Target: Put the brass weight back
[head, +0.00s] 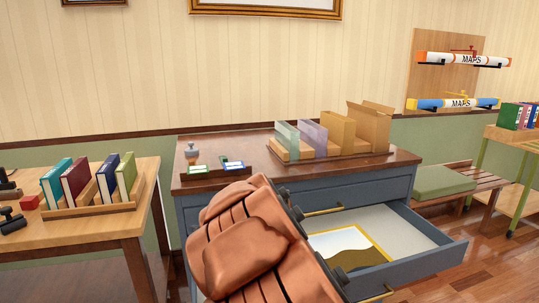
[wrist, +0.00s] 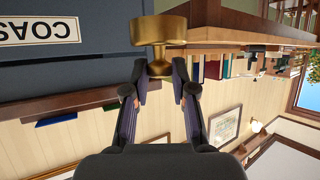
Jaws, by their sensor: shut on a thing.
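The brass weight (wrist: 158,32) shows at the top middle of the wrist view, a round gold disc with a narrower stem. My gripper (wrist: 159,68) is shut on its stem, with one dark finger on each side. In the head view my copper-coloured arm hides the weight and the fingertips. The blue-grey map cabinet (head: 350,191) has a wooden top and an open drawer (head: 385,267) with a yellow-edged map (head: 350,246) in it. A blue-grey front with a label reading "COAS" (wrist: 40,29) shows inverted beside the weight in the wrist view.
On the cabinet top stand a small grey knobbed object (head: 191,151), a dark card tray (head: 222,174) and a wooden file rack (head: 335,153). A table with books (head: 75,183) stands left. A green-cushioned bench (head: 445,181) stands right. The open drawer juts forward.

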